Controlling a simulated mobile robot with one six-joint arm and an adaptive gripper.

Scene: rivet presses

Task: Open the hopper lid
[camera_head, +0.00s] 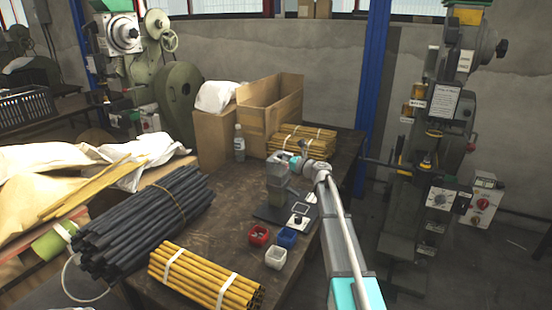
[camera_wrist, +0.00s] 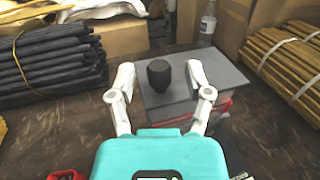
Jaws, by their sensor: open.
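The hopper lid (camera_wrist: 182,78) is a flat grey square plate with a dark round knob (camera_wrist: 158,74) on top, in the middle of the wrist view. It appears level and closed. My gripper (camera_wrist: 160,77) is open, its two pale fingers spread to the left and right of the knob, with clear gaps and nothing held. In the head view, my gripper (camera_head: 287,160) is over the small grey-green hopper machine (camera_head: 292,212) on the table, and it partly hides the lid there. I cannot tell how high the fingertips are above the lid.
Red (camera_head: 258,236), blue (camera_head: 287,237) and white (camera_head: 276,258) bins stand before the hopper on the table (camera_head: 215,222). Black tubes (camera_head: 140,220) and yellow bundles (camera_head: 205,275) lie left and front. A bottle (camera_head: 239,143) and cardboard box (camera_head: 268,105) stand behind.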

